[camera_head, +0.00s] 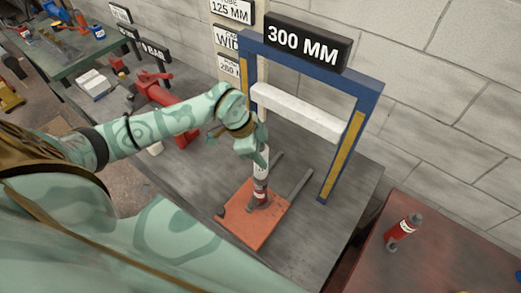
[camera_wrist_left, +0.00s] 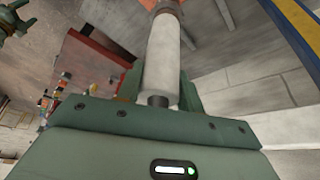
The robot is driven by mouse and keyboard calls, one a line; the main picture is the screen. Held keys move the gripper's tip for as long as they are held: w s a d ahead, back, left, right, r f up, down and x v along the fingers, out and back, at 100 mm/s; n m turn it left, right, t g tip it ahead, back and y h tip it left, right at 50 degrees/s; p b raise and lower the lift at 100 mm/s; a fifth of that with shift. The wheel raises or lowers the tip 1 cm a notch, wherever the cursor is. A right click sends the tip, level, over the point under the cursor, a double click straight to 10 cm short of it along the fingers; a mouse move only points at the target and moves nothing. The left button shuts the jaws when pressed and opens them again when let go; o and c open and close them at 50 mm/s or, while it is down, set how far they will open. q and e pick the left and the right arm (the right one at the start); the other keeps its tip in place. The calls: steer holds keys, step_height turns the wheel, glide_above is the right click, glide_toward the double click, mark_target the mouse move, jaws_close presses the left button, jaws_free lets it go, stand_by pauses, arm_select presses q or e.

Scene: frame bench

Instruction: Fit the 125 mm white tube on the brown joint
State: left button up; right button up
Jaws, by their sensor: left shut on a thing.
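My left gripper (camera_head: 254,150) is shut on the white tube (camera_head: 262,168), which stands about upright over the orange base plate (camera_head: 238,222). In the left wrist view the white tube (camera_wrist_left: 163,65) runs away from between the fingers, with a dark end piece (camera_wrist_left: 158,100) near the gripper. At its far end is a brownish-grey collar (camera_wrist_left: 168,8), probably the brown joint. In the head view the tube's lower end meets a dark and red piece (camera_head: 260,195) on the plate; I cannot tell whether it is seated. My right gripper is not in view.
A blue frame (camera_head: 365,100) with a white crossbar (camera_head: 298,112) and a "300 MM" sign (camera_head: 303,44) stands just behind the plate. A red clamp-like tool (camera_head: 160,98) is to the left.

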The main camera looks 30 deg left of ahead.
arm_select(q)
steer(key=shift+f+b, duration=0.3)
steer(key=shift+f, duration=0.35)
steer(key=o, duration=1.3)
steer(key=v, duration=1.6)
steer(key=shift+r+b, duration=0.25)
steer(key=shift+b, duration=0.05)
steer(key=shift+f, duration=0.1)
